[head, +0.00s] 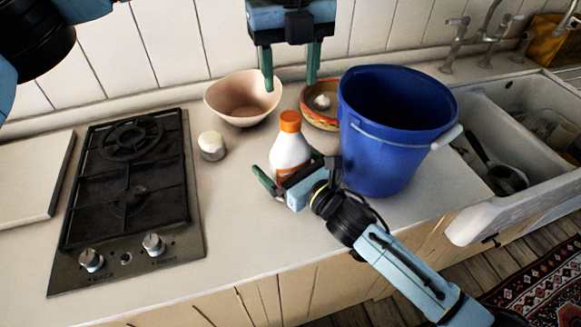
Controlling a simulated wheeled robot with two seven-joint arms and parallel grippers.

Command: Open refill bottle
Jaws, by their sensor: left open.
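The refill bottle (291,155) is white with an orange cap (290,121) and an orange-brown label low on its side. It stands upright on the counter, with the cap on. My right gripper (288,166) reaches in from the lower right, low at the bottle, with a finger on either side of it. Whether the fingers touch the bottle, I cannot tell. The gripper hides part of the bottle's base. My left gripper (290,82) is open and empty, fingers pointing down, above and behind the cap in the picture.
A blue bucket (390,150) stands close to the right of the bottle. Behind are a beige bowl (232,97) and a patterned bowl (318,122) with a white item. A small white-topped jar (211,146) and hob (130,215) are left; the sink (485,110) is right. The front counter is clear.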

